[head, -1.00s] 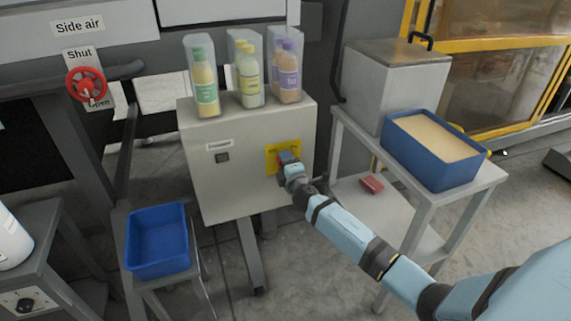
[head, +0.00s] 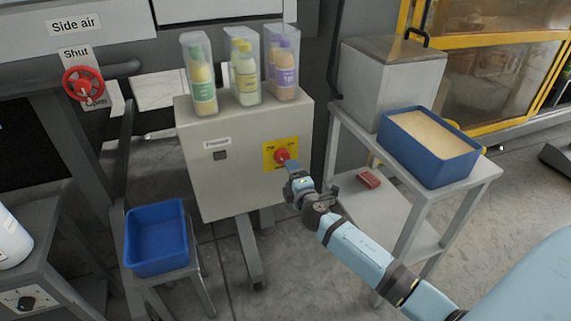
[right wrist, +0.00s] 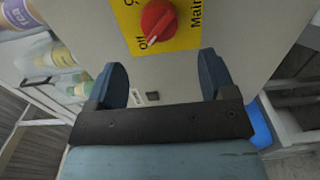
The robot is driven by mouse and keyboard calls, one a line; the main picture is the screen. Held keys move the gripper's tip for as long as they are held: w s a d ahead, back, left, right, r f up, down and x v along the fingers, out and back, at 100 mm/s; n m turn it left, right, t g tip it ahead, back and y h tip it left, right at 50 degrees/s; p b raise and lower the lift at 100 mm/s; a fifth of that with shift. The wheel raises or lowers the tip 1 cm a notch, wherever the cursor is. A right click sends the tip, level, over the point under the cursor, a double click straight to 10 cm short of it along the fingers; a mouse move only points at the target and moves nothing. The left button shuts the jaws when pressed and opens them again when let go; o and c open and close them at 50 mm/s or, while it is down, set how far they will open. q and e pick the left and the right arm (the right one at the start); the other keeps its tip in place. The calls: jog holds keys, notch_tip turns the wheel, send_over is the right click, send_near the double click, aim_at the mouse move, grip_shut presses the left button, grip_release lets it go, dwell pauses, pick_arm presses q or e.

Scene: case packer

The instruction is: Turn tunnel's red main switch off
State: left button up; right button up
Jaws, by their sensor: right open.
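The red main switch (head: 281,155) is a round knob on a yellow plate (head: 269,163) on the front of a pale grey cabinet (head: 215,175). In the right wrist view the red knob (right wrist: 157,20) shows a white pointer mark directed at the word "off". My right gripper (head: 291,168) is just in front of and below the knob, apart from it. In the right wrist view its two fingers (right wrist: 163,78) are spread with nothing between them. My left gripper is not in view.
Several bottles in clear bins (head: 240,68) stand on the cabinet. A blue tray (head: 157,265) is at lower left. A trolley (head: 478,180) on the right carries a blue tub (head: 425,165) and a grey box (head: 390,70). A red valve wheel (head: 84,83) is at far left.

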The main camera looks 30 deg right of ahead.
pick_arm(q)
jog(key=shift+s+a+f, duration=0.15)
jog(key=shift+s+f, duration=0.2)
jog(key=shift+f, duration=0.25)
pick_arm(e)
jog(key=v, duration=0.6)
jog(key=shift+w, duration=0.1)
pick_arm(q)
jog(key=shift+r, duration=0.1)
